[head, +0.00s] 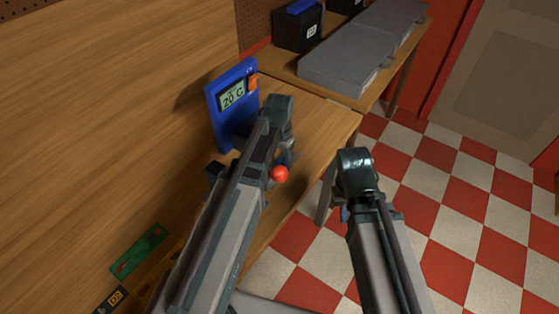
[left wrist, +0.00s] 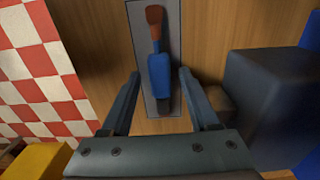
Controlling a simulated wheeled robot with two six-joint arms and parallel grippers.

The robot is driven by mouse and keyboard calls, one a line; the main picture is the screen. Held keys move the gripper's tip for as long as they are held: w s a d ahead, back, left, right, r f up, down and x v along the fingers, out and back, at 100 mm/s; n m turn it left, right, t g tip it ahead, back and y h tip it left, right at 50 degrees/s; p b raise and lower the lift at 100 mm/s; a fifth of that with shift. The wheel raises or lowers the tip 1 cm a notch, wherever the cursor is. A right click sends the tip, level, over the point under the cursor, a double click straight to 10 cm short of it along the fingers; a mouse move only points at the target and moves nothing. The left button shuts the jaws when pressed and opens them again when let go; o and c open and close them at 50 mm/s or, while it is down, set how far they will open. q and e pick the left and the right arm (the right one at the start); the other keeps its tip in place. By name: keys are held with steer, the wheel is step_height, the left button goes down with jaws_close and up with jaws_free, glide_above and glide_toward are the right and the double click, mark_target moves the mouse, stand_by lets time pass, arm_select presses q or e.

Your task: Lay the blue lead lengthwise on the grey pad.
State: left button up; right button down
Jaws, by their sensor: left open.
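The blue lead (left wrist: 159,75) has a rust-red end and a dark opposite end. In the left wrist view it lies over the grey pad (left wrist: 140,50), roughly lengthwise with a slight slant. My left gripper (left wrist: 160,76) is open, one finger on each side of the lead, with a gap to it on both sides.
A dark block (left wrist: 265,100) stands close right of the left gripper. A yellow block (left wrist: 36,161) shows lower left. Grey cases (head: 345,62) lie further back.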

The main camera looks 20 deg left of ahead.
mark_target(279, 163)
arm_select(q)
step_height(279, 163, up, 12)
steer(key=p, duration=1.3)
steer(key=s+d+y, duration=0.1)
steer(key=s+d, duration=0.9)
steer(key=s, duration=0.4)
steer(key=shift+s+d+r+b, duration=0.15)
steer(key=shift+d+r+b, duration=0.1)
steer(key=shift+b, duration=0.1)
step_height(279, 163, down, 6)
steer(key=b, duration=0.5)
steer(key=shift+b, duration=0.4)
